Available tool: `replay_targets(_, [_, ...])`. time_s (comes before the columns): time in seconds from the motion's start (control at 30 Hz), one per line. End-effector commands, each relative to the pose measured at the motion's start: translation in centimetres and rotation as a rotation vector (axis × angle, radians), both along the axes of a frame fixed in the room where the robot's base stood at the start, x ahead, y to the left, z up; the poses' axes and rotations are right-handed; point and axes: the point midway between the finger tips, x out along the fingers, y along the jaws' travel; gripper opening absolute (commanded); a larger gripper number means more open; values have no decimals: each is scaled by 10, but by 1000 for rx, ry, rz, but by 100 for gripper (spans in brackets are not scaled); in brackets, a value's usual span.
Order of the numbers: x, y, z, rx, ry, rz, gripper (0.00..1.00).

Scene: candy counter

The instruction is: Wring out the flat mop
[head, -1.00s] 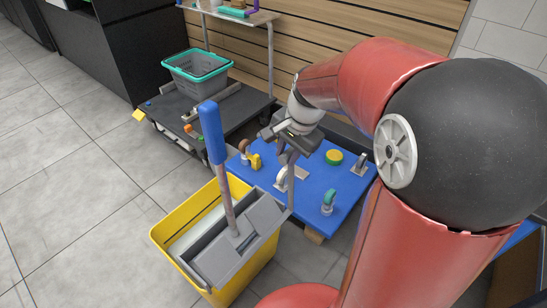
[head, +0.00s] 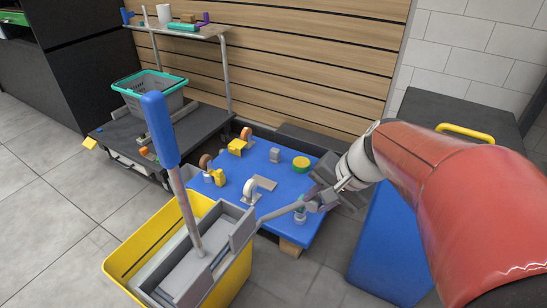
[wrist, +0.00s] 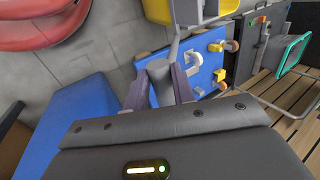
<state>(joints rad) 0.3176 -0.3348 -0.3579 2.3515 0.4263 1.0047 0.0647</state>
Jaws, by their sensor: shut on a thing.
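The yellow mop bucket (head: 150,245) stands on the floor with a grey wringer (head: 240,232) on top. The mop (head: 160,130) stands in it, slightly tilted, its blue grip up and grey pole running down into the wringer. The mop's flat head is mostly hidden there. A grey wringer lever (head: 285,212) reaches out to the right from the wringer, low and near level. My gripper (head: 325,198) is shut on the lever's outer end. In the wrist view my gripper's fingers (wrist: 157,88) close on both sides of the lever's round grey end (wrist: 157,68).
A blue platform (head: 235,205) with several small fixtures lies behind the lever. A dark cart with a grey and teal basket (head: 150,95) stands at the back left. A blue box (head: 385,255) stands at right. Floor at left is clear.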

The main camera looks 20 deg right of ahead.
Motion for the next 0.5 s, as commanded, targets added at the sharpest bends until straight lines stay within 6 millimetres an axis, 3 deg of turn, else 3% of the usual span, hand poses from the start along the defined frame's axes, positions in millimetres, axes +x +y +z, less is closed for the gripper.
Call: replay_targets(0.5, [-6,-3,-11,-2,13,2,0])
